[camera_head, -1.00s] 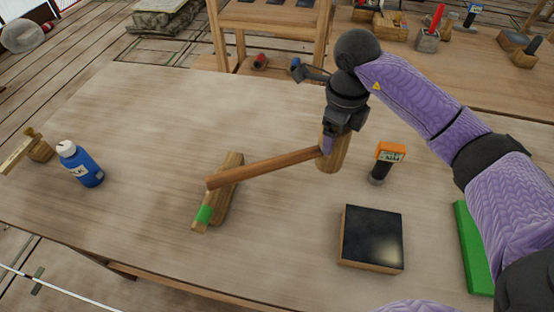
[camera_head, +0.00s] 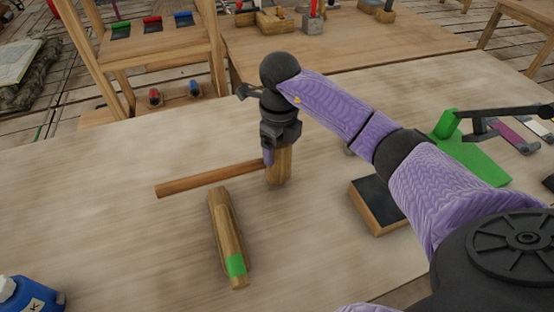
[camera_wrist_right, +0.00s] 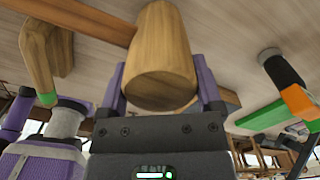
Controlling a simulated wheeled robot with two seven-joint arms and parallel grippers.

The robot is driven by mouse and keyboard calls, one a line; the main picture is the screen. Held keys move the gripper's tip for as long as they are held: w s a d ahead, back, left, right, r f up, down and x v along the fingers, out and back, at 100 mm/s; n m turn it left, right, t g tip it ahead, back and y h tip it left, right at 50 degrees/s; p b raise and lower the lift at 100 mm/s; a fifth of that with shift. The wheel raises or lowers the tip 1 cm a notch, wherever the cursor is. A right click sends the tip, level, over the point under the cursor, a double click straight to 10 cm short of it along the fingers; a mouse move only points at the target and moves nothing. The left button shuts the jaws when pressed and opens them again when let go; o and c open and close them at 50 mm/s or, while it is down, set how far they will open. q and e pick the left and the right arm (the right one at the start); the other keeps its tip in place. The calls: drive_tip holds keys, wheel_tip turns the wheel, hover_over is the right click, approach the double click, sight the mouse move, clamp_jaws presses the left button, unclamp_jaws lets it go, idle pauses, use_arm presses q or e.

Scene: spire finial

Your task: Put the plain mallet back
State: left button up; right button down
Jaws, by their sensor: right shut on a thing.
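My right gripper (camera_head: 268,155) is shut on the plain mallet's head (camera_head: 281,166), and its long brown handle (camera_head: 208,179) points left. In the right wrist view the round wooden head (camera_wrist_right: 163,60) sits between my purple fingers, with the handle going up left. I cannot tell whether the mallet touches the table. My left gripper is not in view.
A black-topped box (camera_head: 376,207) stands right of the mallet, partly behind my arm. A green board (camera_head: 470,160) lies farther right. A blue bottle (camera_head: 35,297) is at lower left. A rack (camera_head: 160,45) with coloured strips stands behind the table. The table's left part is clear.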

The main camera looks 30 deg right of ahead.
wheel_tip(320, 180, down, 3)
drive_tip(key=shift+r, duration=0.25)
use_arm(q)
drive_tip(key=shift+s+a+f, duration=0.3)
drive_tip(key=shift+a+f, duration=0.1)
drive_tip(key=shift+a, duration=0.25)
use_arm(e)
unclamp_jaws()
wheel_tip(320, 180, up, 11)
drive_tip(key=p, duration=0.2)
drive_tip(key=shift+p, duration=0.35)
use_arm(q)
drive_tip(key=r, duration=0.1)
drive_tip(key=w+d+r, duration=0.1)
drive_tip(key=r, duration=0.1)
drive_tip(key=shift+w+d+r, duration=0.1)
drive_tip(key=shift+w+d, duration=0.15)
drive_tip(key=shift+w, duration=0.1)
use_arm(e)
drive_tip(key=shift+r, duration=0.55)
